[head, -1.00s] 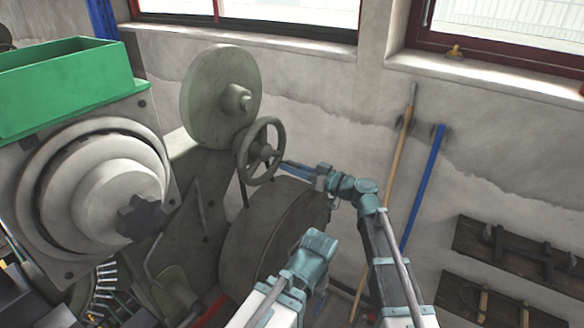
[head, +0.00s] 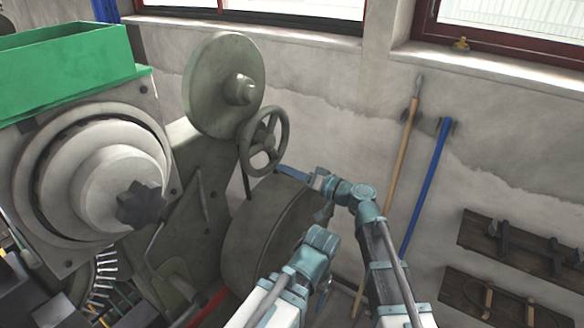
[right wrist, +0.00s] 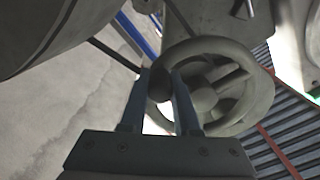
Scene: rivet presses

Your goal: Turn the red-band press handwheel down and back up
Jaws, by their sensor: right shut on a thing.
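The grey-green handwheel (head: 281,124) is on the right side of the press (head: 195,185), in front of a round disc. A red strip (head: 207,306) shows low on the press. My right gripper (head: 281,170) is at the lower right rim of the wheel. In the right wrist view the handwheel (right wrist: 222,125) fills the middle. There the right gripper (right wrist: 160,86) is shut on the dark handle knob (right wrist: 159,86), with a finger on each side.
A large drum (head: 265,232) sits just below the wheel, close to my right gripper. The green bin (head: 70,70) is on the press at left.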

